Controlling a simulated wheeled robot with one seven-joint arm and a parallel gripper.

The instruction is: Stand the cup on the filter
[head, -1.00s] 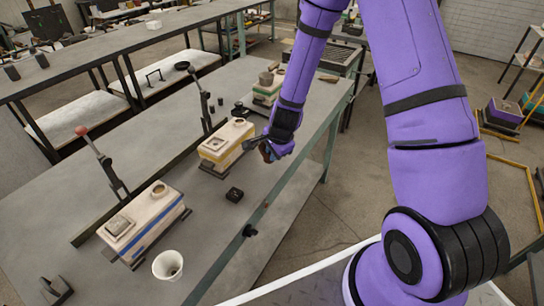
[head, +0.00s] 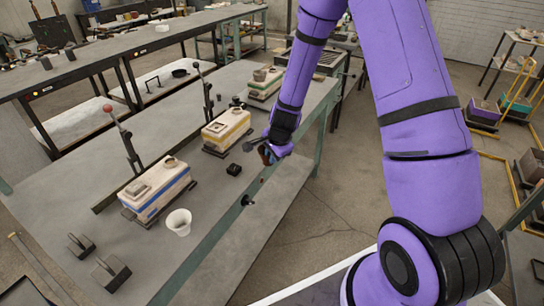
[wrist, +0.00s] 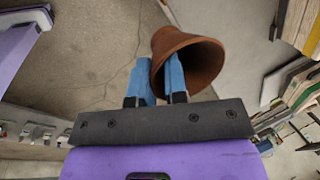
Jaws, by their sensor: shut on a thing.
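My gripper (wrist: 158,80) has blue fingers and is shut on a terracotta-brown cup (wrist: 188,45). One finger is at its left side and the other overlaps its open mouth, so it seems held by the wall. In the head view my gripper (head: 268,153) hangs near the table's right edge, and the held cup is mostly hidden. The blue-banded mould block (head: 157,190) has a round opening and a square grey piece (head: 138,189) on top, perhaps the filter. The yellow-banded block (head: 226,131) and green-banded block (head: 265,84) stand farther back. A dark cup-like piece (head: 261,75) is on the green-banded block.
A small black block (head: 234,169) lies near the yellow-banded one. Levers, one with a red knob (head: 108,108), rise behind the blocks. Dark weights (head: 110,272) lie at front left. Floor is open right of the table.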

